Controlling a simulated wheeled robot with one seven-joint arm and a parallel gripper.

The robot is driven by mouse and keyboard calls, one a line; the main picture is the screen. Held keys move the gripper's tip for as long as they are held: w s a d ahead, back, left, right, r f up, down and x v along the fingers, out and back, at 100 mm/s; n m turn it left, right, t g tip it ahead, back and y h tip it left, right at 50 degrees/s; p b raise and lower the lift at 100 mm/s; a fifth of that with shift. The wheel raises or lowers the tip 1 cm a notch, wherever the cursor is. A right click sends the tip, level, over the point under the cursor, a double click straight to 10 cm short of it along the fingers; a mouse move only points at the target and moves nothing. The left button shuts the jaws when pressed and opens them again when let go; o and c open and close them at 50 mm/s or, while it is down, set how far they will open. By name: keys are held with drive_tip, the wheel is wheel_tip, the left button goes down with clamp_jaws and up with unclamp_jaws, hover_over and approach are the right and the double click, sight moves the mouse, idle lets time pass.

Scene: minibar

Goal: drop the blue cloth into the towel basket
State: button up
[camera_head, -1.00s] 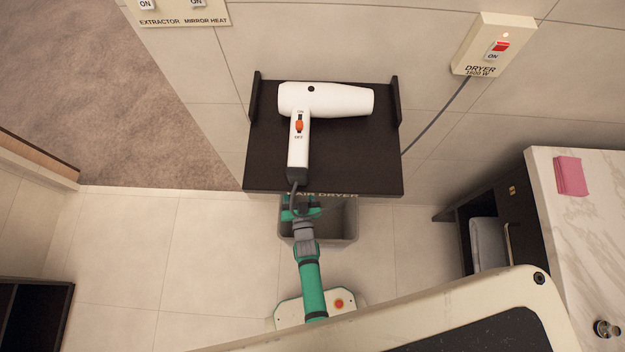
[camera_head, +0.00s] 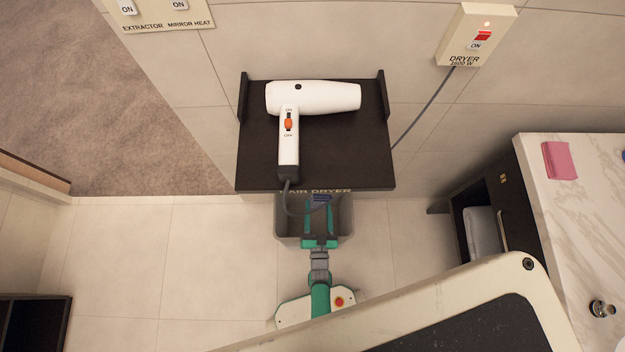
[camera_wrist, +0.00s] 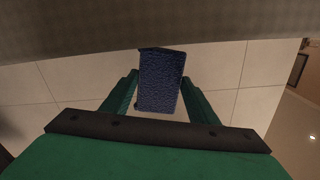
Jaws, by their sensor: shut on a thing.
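My gripper (camera_head: 320,212) overlaps the grey basket (camera_head: 345,222) below the hair dryer shelf in the head view. It is shut on the blue cloth (camera_head: 321,198), of which only a small patch shows there. In the wrist view the cloth (camera_wrist: 161,82) is a folded dark blue rectangle between the green fingers of my gripper (camera_wrist: 160,90). The basket's inside is partly hidden by my gripper and a cord. I cannot tell how high the cloth is relative to the rim.
A dark shelf (camera_head: 340,160) with a white hair dryer (camera_head: 315,97) juts out just behind the basket. The dryer's cord (camera_head: 286,200) hangs in front of it. A marble counter (camera_head: 570,220) with a pink cloth (camera_head: 558,160) stands right. Floor (camera_head: 120,260) left is clear.

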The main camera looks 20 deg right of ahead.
drive_tip(key=shift+f, duration=0.7)
drive_tip(key=o, duration=1.2)
drive_tip(key=v, duration=1)
drive_tip(key=shift+s+a, duration=0.1)
drive_tip(key=shift+s, duration=0.25)
